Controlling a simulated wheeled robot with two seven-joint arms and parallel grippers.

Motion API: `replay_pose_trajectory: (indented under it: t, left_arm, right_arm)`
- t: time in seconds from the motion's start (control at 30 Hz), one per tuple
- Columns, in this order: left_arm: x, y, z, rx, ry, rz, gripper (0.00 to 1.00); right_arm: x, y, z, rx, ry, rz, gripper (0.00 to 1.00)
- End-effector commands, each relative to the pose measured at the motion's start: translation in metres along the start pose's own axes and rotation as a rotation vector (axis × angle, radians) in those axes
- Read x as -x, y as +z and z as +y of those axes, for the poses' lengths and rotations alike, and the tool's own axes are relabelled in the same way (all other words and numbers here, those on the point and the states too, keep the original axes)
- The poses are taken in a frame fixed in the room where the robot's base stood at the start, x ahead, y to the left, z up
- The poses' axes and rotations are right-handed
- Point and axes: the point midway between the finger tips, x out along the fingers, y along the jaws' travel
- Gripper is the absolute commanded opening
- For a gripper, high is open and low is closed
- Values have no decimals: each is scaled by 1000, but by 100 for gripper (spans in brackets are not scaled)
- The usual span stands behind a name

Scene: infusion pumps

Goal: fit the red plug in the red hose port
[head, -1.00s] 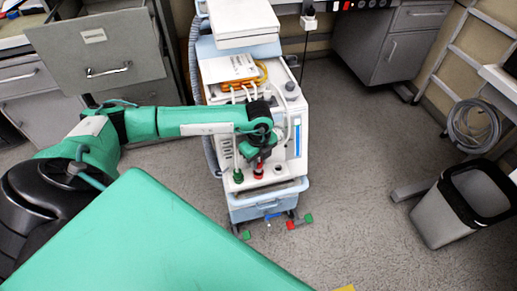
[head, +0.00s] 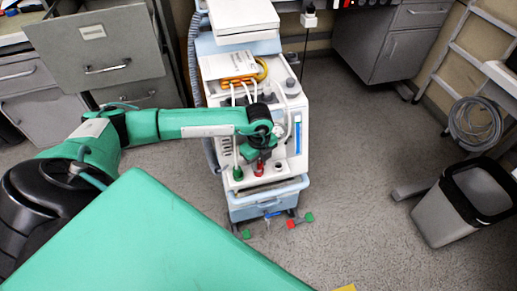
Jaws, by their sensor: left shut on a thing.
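The infusion pump cart (head: 245,196) stands upright in the middle of the head view. My left gripper (head: 259,157) points down over its front top edge, shut on the red plug (head: 259,168). The plug is mostly hidden by the fingers, and its red runs together with the red hose port below it. I cannot tell from this view whether the plug is fully seated or only touching the port. A green plug (head: 238,174) stands just left, and a dark round port (head: 278,166) lies to the right. My right gripper is not in view.
White hoses (head: 236,98) rise behind my left wrist. Grey drawers (head: 105,45) stand behind my arm. A bin (head: 462,205) stands at right, with clear floor between it and the cart.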

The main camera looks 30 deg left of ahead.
Motion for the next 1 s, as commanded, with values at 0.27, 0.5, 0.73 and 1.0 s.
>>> replay_pose_trajectory:
  t: [0.27,0.5,0.73,1.0]
  left_arm:
    - [-13,0,2,1,8,2,0]
    - [-16,0,4,1,12,4,0]
    - [-18,0,5,1,15,6,49]
    - [-16,2,4,2,11,2,49]
  right_arm:
    - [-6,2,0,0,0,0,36]
    - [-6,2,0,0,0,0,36]
    - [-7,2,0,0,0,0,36]
    - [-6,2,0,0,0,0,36]
